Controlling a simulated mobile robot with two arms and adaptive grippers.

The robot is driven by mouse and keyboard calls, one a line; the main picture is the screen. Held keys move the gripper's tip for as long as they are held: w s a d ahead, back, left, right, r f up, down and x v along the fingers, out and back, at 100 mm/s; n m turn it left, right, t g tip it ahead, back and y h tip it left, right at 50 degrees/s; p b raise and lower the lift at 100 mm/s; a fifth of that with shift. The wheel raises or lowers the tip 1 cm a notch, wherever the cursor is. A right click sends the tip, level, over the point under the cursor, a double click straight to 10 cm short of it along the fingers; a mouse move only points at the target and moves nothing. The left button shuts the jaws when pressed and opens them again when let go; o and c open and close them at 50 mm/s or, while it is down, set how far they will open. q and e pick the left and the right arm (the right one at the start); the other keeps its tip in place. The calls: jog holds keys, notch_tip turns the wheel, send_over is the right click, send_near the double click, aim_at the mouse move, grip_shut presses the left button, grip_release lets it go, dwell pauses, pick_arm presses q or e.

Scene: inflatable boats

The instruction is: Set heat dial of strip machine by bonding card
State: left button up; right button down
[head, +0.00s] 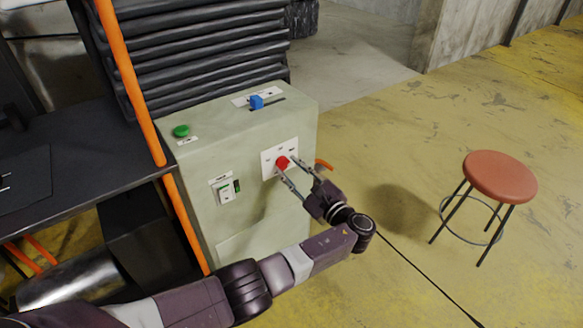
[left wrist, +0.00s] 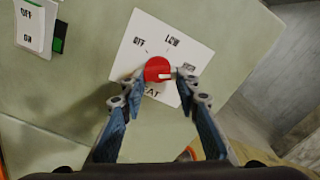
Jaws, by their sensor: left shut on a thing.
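The strip machine (head: 240,215) is a pale green cabinet. Its red heat dial (head: 282,162) sits on a white plate on the front face. In the left wrist view the dial (left wrist: 157,69) has a white mark pointing right, and the plate (left wrist: 140,45) reads OFF, LOW and a third word too blurred to read. My left gripper (head: 284,170) has its two fingers on either side of the dial, shut on it; they also show in the left wrist view (left wrist: 160,88). I cannot make out a bonding card. My right gripper is not in view.
The cabinet also carries a green button (head: 181,131), a blue slider (head: 256,102) and an OFF/ON switch (head: 226,191). A dark bench (head: 70,165) and orange posts stand at left. A red stool (head: 500,177) stands on open yellow floor at right.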

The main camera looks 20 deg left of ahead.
pick_arm(q)
jog(key=shift+f, duration=0.1)
dwell(0.3)
jog(key=o, duration=1.2)
jog(key=shift+c, duration=0.2)
jog(key=v, duration=0.7)
jog(key=shift+s+d, duration=0.2)
jog(key=shift+d, duration=0.05)
